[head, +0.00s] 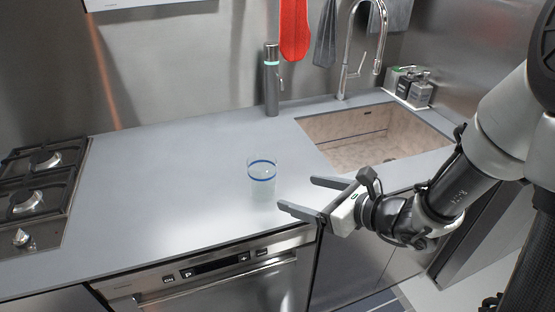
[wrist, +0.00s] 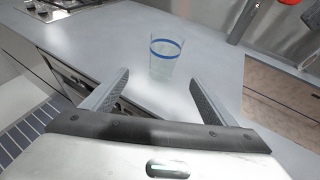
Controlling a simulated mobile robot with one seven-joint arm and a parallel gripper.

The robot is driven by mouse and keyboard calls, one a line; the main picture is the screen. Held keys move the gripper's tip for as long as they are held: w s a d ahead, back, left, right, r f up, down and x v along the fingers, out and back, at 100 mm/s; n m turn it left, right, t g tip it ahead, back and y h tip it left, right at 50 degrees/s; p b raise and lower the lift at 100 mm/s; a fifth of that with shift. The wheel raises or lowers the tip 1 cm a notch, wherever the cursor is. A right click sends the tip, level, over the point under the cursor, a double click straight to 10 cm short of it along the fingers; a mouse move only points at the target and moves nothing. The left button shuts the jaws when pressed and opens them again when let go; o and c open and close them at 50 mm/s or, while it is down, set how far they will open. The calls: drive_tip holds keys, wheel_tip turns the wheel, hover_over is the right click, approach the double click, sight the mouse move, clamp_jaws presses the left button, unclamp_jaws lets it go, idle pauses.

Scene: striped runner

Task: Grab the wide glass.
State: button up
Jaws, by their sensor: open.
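The wide glass (head: 262,172) is clear with a blue band near its rim. It stands upright on the grey countertop (head: 150,190), left of the sink. My gripper (head: 297,194) is open and empty, to the right of the glass and nearer the counter's front edge, with its fingers pointing left. In the wrist view the glass (wrist: 164,62) stands ahead of my gripper (wrist: 157,82), beyond the fingertips and roughly in line with the gap between them. The fingers do not touch it.
The sink (head: 370,138) with its tall faucet (head: 350,70) lies to the right. A gas stove (head: 40,185) is at the left. A dark bottle-like dispenser (head: 271,85) stands at the back, and soap bottles (head: 420,90) stand behind the sink. The counter around the glass is clear.

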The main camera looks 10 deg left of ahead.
sight(271, 184)
drive_tip(key=b+x, duration=0.1)
drive_tip(key=x, duration=1)
drive_tip(key=shift+w+a+f, duration=0.1)
drive_tip(key=shift+w+a, duration=0.05)
drive_tip(key=shift+w, duration=0.2)
drive_tip(key=shift+w+x, duration=0.25)
drive_tip(key=shift+x, duration=2.5)
